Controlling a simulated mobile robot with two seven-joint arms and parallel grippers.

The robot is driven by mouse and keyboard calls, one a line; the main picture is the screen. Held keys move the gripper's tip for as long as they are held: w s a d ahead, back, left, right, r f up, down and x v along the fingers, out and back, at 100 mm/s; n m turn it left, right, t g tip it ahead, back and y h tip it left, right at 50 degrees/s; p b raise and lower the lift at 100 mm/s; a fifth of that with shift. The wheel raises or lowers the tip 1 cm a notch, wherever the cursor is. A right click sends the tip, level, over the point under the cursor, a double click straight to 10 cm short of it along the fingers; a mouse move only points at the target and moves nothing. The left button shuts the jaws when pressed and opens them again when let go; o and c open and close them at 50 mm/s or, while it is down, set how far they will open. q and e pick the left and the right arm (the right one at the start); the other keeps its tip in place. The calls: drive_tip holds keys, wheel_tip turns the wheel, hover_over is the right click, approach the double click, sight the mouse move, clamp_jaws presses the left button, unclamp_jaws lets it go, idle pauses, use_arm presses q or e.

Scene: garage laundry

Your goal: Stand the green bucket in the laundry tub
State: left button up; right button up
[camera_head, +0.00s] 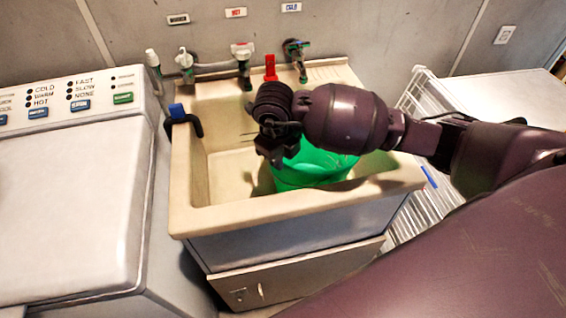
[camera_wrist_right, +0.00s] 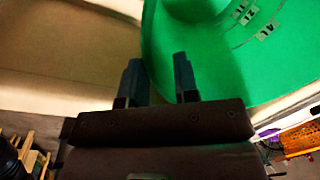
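The green bucket (camera_head: 305,172) is inside the beige laundry tub (camera_head: 235,215), in its right half. My right arm hides much of its top, and I cannot tell whether its base sits flat. My right gripper (camera_head: 272,160) points down at the bucket's left side. In the right wrist view, the bucket (camera_wrist_right: 235,65) shows its inner wall with volume marks. The two fingers of the right gripper (camera_wrist_right: 160,75) stand apart, with the bucket's edge between them and a visible gap. My left gripper is not in view.
A white washing machine (camera_head: 70,210) stands left of the tub. Taps (camera_head: 242,60) and a red clip-like item (camera_head: 270,68) are at the tub's back. A blue-and-black item (camera_head: 182,118) hangs on its left rim. A white wire rack (camera_head: 420,190) stands at the right.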

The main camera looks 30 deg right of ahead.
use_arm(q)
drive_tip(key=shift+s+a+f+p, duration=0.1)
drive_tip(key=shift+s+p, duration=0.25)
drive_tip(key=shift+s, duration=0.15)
use_arm(e)
wheel_tip(320, 180, up, 8)
drive_tip(key=shift+s+a, duration=0.2)
drive_tip(key=shift+a, duration=0.25)
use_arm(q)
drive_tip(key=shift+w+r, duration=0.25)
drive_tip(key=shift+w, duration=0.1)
